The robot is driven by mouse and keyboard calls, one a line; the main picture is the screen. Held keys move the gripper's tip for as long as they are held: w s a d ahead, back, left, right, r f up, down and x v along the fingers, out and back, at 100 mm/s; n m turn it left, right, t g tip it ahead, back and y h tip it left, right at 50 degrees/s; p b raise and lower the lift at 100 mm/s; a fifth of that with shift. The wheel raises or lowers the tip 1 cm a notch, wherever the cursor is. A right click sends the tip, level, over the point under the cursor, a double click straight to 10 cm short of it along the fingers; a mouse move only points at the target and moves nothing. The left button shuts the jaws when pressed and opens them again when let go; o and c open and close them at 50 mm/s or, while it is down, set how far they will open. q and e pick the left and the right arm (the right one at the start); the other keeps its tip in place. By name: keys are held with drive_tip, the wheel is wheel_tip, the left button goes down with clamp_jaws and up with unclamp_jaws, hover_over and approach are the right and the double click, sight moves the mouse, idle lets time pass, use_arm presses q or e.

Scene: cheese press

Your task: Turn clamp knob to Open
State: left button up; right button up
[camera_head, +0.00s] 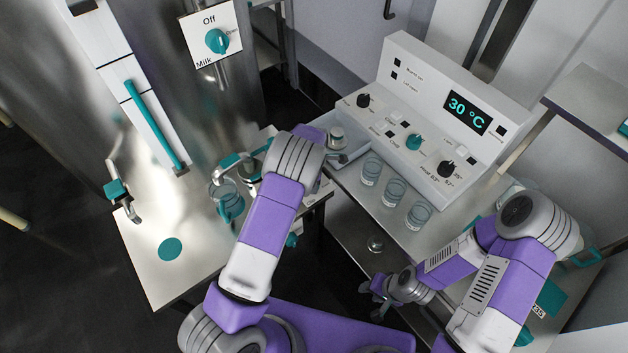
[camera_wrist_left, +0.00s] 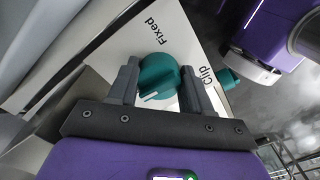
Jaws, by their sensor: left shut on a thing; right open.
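A teal round knob (camera_wrist_left: 158,78) with a white pointer line sits on a white panel (camera_wrist_left: 182,35) lettered "Fixed" and "Clip" in the left wrist view. My left gripper (camera_wrist_left: 159,80) has one finger on each side of this knob and is shut on it. The pointer line is turned toward the lower left of that view. No "Open" label is legible on this panel. My right gripper (camera_head: 372,297) is open and empty, low beside the right-hand table.
A white control box (camera_head: 450,110) reading 30 °C stands on the right-hand table (camera_head: 388,238). Several glass jars (camera_head: 394,190) stand before it. A steel tank with a "Milk" dial (camera_head: 217,41) and a steel counter (camera_head: 150,255) are at left. Another teal part (camera_wrist_left: 229,78) is beside the panel.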

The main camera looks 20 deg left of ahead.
use_arm(q)
drive_tip(key=o, duration=1)
drive_tip(key=shift+o, duration=0.2)
drive_tip(key=shift+r, duration=0.1)
wheel_tip(320, 180, up, 7)
drive_tip(key=shift+r+p, duration=0.2)
drive_tip(key=shift+p, duration=0.7)
